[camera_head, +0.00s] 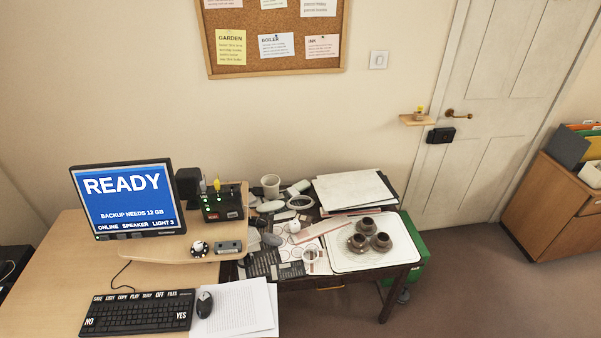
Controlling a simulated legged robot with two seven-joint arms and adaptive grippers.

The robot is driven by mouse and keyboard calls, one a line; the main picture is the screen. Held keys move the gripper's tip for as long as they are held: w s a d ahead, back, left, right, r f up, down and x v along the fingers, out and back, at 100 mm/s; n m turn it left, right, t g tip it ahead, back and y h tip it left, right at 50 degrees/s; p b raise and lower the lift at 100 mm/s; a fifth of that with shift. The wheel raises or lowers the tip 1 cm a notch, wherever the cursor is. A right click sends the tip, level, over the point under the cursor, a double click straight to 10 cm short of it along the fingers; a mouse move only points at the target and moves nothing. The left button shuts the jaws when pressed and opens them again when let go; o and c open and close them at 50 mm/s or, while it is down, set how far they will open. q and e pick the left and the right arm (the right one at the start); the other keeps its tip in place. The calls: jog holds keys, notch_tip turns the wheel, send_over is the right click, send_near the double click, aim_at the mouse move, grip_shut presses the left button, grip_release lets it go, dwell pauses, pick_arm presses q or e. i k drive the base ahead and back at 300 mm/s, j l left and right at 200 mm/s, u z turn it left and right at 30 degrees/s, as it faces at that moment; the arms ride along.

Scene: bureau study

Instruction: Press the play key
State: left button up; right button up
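The play key (135,297) is in the top row of the black keyboard (135,315), marked by a white PLAY label near the middle of that row. Other labels stand beside it, among them SAVE, COPY and OFF. Large NO and YES labels are at the keyboard's lower left and right. The keyboard lies flat on the light wooden desk (45,285). The monitor (127,200) behind it reads READY, BACKUP NEEDS 12 GB, and ONLINE SPEAKER LIGHT 3. Neither of my grippers is in view, and nothing covers the keyboard.
A mouse (204,304) and papers (240,308) lie right of the keyboard. A raised wooden shelf (160,254) carries small devices behind it. A cluttered side table holds a white tray (355,263) with three brown cups. Bare desk lies left of the keyboard.

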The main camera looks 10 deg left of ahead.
aim_at(133, 297)
jog(key=u, duration=1.8)
